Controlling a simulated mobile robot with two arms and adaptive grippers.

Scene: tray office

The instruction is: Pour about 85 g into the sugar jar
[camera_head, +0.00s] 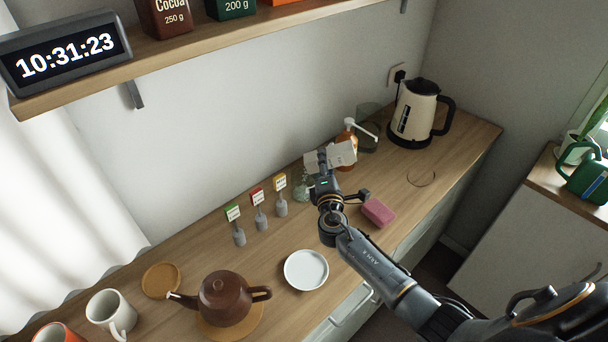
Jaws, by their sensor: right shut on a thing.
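My right gripper (324,163) is over the back of the wooden counter, shut on a pale, boxy thing (343,153) that looks like a small carton. The carton's opening and contents are not visible. A greenish clear glass container (368,118) stands behind and right of the carton, near the wall. A smaller clear glass vessel (301,190) stands just left of the gripper, partly hidden by it. I cannot tell which glass is the sugar jar, and I see no label on either. My left gripper is not in view.
An amber pump bottle (347,136) stands close behind the carton. A kettle (416,112) is to the right, and a pink sponge (378,212) lies beside my arm. Small tag holders (260,212), a white plate (306,270) and a brown teapot (226,299) are left.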

